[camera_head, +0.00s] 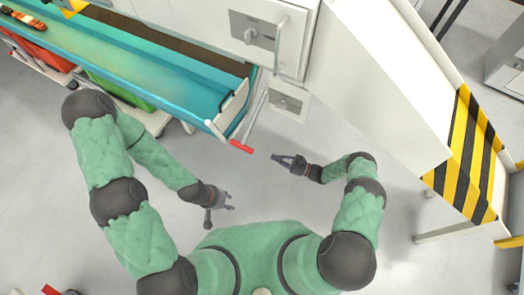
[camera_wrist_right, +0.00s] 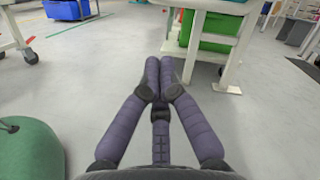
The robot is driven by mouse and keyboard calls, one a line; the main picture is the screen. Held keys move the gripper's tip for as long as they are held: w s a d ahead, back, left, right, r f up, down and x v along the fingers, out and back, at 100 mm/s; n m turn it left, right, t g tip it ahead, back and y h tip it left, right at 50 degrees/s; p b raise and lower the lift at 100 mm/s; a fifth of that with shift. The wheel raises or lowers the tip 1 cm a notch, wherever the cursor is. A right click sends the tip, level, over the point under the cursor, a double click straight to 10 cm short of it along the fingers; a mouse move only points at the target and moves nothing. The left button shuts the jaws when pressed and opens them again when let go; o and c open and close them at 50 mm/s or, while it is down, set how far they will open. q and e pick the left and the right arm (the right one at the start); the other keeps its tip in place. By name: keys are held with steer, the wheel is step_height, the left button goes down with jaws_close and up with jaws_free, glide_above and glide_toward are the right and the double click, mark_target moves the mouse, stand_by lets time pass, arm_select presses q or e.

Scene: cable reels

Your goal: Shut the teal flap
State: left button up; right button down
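The teal flap (camera_head: 150,68) is a long teal panel along the bench at the upper left. It appears lowered, with a dark gap behind it and a pale bracket at its right end. A red handle (camera_head: 241,147) sticks out below that end. My right gripper (camera_head: 274,157) is just right of the red handle, apart from it and pointing left. In the wrist view its fingertips (camera_wrist_right: 160,68) lie together with nothing between them. My left gripper (camera_head: 231,201) is below the red handle over bare floor, its fingers apart and empty.
A white cabinet with a latch (camera_head: 250,35) stands right of the flap. A white sloped panel (camera_head: 385,75) and a yellow-black striped guard (camera_head: 463,160) are at the right. A green bin (camera_head: 118,90) and a red bin (camera_head: 42,52) sit under the bench. Floor between my arms is clear.

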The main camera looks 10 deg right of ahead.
steer(key=w+a+r+b, duration=0.1)
steer(key=w+a+r, duration=0.2)
steer(key=a, duration=0.6)
steer(key=shift+r+t+b, duration=0.35)
steer(key=shift+r+t, duration=0.05)
steer(key=shift+r, duration=0.75)
steer(key=shift+r, duration=0.1)
